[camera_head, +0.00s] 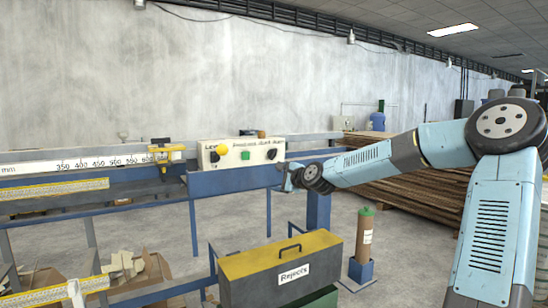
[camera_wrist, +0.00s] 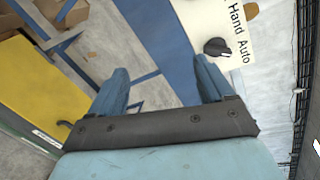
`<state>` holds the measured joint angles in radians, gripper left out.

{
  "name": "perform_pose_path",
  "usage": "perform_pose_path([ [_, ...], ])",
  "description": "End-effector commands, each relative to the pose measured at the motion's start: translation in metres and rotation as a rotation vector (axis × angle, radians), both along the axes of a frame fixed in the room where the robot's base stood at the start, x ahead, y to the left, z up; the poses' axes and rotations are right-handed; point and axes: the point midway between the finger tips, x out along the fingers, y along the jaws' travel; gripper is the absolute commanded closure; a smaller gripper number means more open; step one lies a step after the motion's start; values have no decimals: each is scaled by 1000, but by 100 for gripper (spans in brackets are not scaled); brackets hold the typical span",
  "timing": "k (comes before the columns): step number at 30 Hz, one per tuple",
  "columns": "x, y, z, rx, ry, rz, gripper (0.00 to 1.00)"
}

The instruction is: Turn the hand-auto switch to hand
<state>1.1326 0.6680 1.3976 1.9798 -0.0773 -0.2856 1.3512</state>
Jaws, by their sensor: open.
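The hand-auto switch (camera_wrist: 216,47) is a black rotary knob on a pale control panel (camera_wrist: 190,25), beside the printed words "Hand Auto". A light mark on the knob shows, but which word it points at is hard to tell. The knob lies beyond the right finger, with no visible contact. In the head view my gripper (camera_head: 288,178) is just right of and below the panel.
A yellow-topped Rejects box (camera_head: 280,258) with a handle stands below my arm; its yellow top also shows in the wrist view (camera_wrist: 25,70). A brown tube (camera_head: 365,235) stands right of it. Blue rails (camera_head: 140,190) run left, and stacked boards (camera_head: 410,195) lie behind my arm.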

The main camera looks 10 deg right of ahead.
Motion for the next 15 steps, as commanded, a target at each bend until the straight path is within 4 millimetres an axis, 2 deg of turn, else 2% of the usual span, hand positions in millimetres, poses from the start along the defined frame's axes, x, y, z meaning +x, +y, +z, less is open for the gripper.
perform_pose_path([
  [1, 5, -16, 12, 70, -22, -27, 19],
  [6, 12, -50, 43, 228, -79, -87, 19],
  [10, 14, -60, 54, 277, -98, -103, 19],
  [15, 23, -58, 56, 283, -102, -104, 19],
])
